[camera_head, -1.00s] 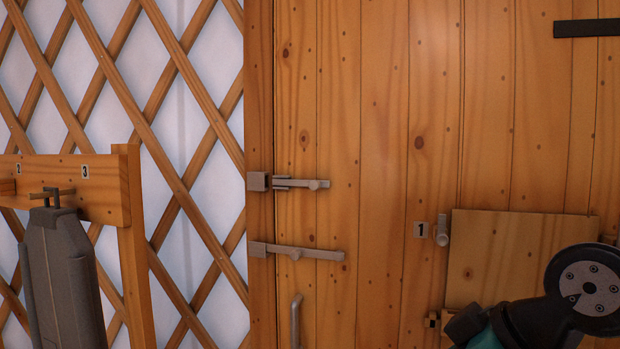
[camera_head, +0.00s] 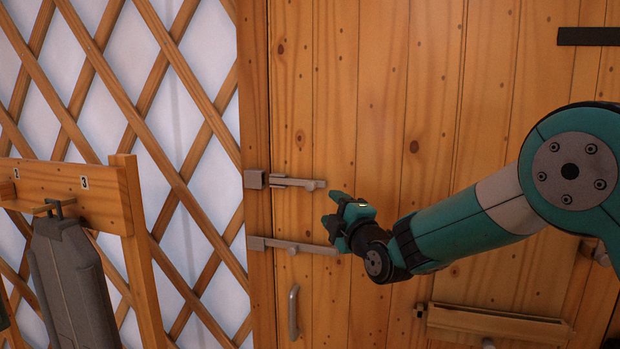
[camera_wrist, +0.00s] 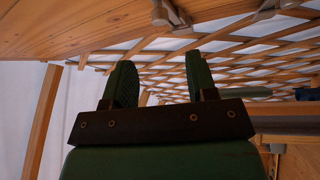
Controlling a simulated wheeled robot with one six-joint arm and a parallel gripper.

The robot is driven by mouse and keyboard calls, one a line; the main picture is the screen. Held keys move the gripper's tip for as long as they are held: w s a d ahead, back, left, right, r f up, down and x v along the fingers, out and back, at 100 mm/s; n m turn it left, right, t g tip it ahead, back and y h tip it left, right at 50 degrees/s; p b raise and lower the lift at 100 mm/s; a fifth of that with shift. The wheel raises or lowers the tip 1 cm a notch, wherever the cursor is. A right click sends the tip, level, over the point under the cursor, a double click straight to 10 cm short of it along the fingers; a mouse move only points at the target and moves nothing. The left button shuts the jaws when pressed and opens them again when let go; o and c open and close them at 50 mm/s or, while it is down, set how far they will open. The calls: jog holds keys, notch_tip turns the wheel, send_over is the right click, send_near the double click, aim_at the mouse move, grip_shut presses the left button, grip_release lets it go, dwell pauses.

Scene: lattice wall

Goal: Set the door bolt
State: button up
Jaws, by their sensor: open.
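The upper door bolt (camera_head: 305,184) is a grey metal bar with a knob near its right end, lying level on the wooden door. Its grey keeper block (camera_head: 254,180) sits on the frame to the left; I cannot tell whether the bar's tip is inside it. Below is a long flat metal latch bar (camera_head: 315,248) with a knob. My green gripper (camera_head: 331,208) is open and empty, just right of the bolt's knob and above the latch bar's right end. The wrist view shows both fingers apart (camera_wrist: 160,88), with metal fittings (camera_wrist: 168,14) beyond them on the door.
A grey door handle (camera_head: 293,312) is below the latch bar. A wooden rack (camera_head: 85,197) with a hanging dark grey object (camera_head: 75,285) stands at the left before the lattice wall (camera_head: 150,95). A wooden ledge (camera_head: 495,322) is at the lower right of the door.

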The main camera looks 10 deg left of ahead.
aim_at(312, 188)
jog(key=p+x, duration=0.5)
jog(key=x, duration=0.7)
